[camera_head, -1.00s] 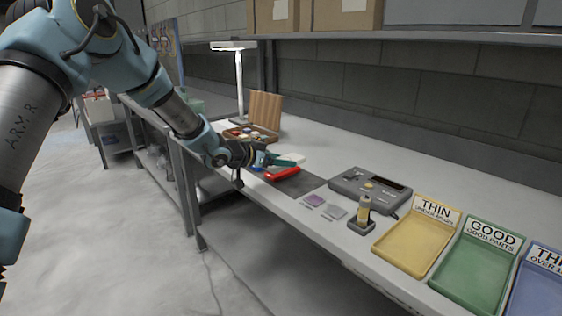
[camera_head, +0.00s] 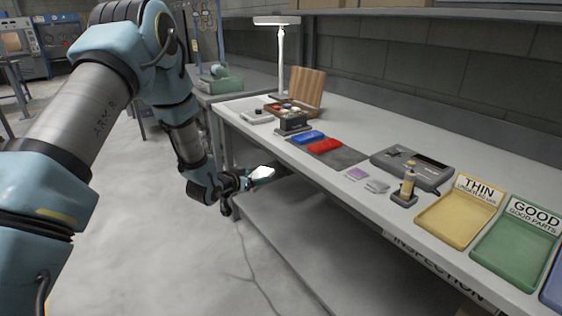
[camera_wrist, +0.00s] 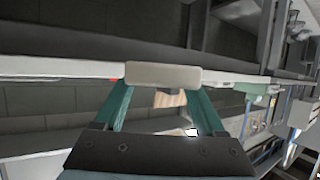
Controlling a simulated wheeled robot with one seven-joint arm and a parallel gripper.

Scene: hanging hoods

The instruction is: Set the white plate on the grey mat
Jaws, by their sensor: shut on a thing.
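The small white plate (camera_wrist: 163,75) is held between the two teal fingers of my gripper (camera_wrist: 160,92) in the wrist view. In the head view the plate (camera_head: 263,171) shows as a bright patch at the end of my gripper (camera_head: 258,176), in front of the bench's front edge and away from the mat. The grey mat (camera_head: 347,158) lies on the bench near that edge, up and to the right of my gripper. A blue plate (camera_head: 308,137) and a red plate (camera_head: 325,146) lie on it; its right end is bare.
Right of the mat are a purple piece (camera_head: 357,174), a grey piece (camera_head: 377,186), a grey device (camera_head: 411,168) and a small bottle on a stand (camera_head: 409,185). Left are a dark block (camera_head: 293,123) and a wooden case (camera_head: 307,90). Yellow (camera_head: 458,222) and green (camera_head: 518,246) trays stand right.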

